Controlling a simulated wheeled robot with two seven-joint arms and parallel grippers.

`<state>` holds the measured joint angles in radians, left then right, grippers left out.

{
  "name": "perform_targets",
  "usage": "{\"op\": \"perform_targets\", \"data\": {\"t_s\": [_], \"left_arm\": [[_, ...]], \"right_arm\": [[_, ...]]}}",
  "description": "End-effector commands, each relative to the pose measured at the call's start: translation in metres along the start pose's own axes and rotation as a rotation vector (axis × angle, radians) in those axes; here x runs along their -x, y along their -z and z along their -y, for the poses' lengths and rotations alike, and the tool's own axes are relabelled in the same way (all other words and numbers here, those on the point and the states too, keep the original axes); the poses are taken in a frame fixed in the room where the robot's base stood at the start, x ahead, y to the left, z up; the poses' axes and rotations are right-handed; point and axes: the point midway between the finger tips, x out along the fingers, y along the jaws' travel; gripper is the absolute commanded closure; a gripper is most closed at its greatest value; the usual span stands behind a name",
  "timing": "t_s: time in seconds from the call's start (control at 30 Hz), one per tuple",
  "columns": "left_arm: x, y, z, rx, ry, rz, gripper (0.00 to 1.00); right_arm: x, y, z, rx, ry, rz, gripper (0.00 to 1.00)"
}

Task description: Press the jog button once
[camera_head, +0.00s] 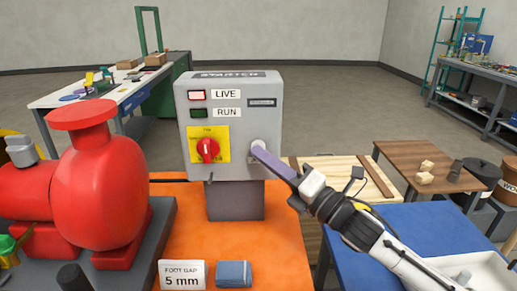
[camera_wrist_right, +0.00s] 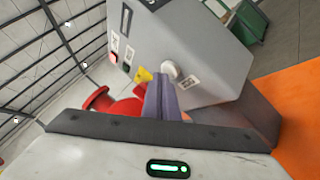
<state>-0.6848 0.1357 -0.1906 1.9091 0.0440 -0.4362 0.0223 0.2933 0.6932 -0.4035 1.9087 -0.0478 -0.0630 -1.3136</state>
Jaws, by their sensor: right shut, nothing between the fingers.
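The grey starter box (camera_head: 265,90) stands on its pedestal. The pale round jog button (camera_head: 257,144) is low on the right of its front face. My right gripper (camera_head: 260,152) is shut and empty, its purple-grey fingertips at the button in the head view, partly covering it. In the right wrist view the button (camera_wrist_right: 171,70) shows just beyond the fingertips (camera_wrist_right: 160,82); I cannot tell whether they touch. The LIVE lamp (camera_head: 197,95) looks pale and lit, the RUN lamp (camera_head: 198,113) dark green. My left gripper is not in view.
A red rotary switch (camera_head: 208,150) on a yellow plate sits left of the button. A red pump (camera_head: 98,190) stands at left. A "5 mm" sign (camera_head: 182,275) and a blue block (camera_head: 233,274) lie on the orange surface (camera_head: 270,245). A blue-topped table (camera_head: 400,228) is at right.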

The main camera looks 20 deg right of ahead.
Motion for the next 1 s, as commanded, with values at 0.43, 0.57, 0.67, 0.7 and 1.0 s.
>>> {"op": "perform_targets", "data": {"t_s": [0.43,0.57,0.67,0.7,1.0], "left_arm": [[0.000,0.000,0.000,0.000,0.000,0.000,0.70],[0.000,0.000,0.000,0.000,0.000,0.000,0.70],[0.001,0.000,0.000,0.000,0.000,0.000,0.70],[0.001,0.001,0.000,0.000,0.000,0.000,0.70],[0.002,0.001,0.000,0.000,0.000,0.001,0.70]], "right_arm": [[-0.002,-0.002,0.002,0.001,0.001,0.001,1.00],[-0.002,-0.002,0.002,0.001,0.001,0.001,1.00],[0.000,0.000,0.000,0.001,0.001,0.000,1.00],[0.001,0.001,-0.001,0.001,0.001,0.000,1.00],[0.010,0.007,-0.007,0.001,0.001,0.001,1.00]]}}
